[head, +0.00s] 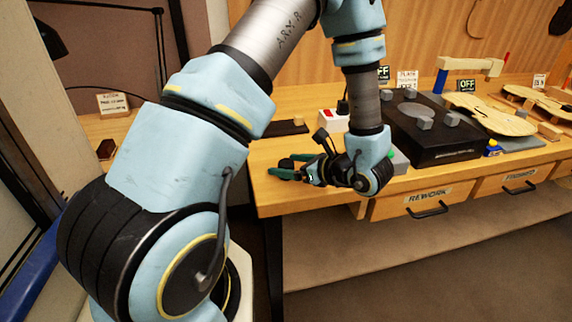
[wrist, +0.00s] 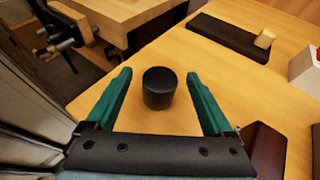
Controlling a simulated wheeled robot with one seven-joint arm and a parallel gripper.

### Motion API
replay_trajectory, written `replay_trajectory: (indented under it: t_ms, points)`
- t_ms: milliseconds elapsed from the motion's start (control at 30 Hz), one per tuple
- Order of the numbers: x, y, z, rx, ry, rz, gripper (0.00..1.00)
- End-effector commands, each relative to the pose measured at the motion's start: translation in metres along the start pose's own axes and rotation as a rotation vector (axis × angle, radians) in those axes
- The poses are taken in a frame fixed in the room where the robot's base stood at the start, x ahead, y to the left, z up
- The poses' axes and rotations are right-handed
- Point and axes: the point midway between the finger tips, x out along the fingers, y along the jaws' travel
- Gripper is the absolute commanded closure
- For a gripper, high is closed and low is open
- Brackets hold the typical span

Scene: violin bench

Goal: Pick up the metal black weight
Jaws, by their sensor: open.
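The black weight (wrist: 159,89) is a short dark cylinder standing upright on the wooden bench top. In the wrist view it sits between the two green fingers of my gripper (wrist: 158,92), nearer their tips, with bare wood visible on both sides of it. My gripper is open, and neither finger touches the weight. In the head view my gripper (head: 283,168) is low over the left front part of the bench. I cannot make out the weight there; it seems hidden by the gripper.
A dark strip with a small wooden block (wrist: 264,39) lies beyond the weight. A white-and-red box (head: 331,120) stands behind my gripper. A black board with grey blocks (head: 435,135) and violin plates (head: 490,114) are to the right. The bench's front edge (head: 310,208) is close.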

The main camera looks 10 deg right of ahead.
Motion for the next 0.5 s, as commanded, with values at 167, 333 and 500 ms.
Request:
replay_trajectory:
  t_ms: [167,333,500]
  points:
    - [0.0122,0.0003,0.0001,-0.001,0.000,0.000,0.14]
    - [0.0125,0.0000,-0.0005,-0.001,0.000,-0.001,0.14]
    - [0.0123,0.0000,-0.0005,-0.001,0.000,-0.001,0.29]
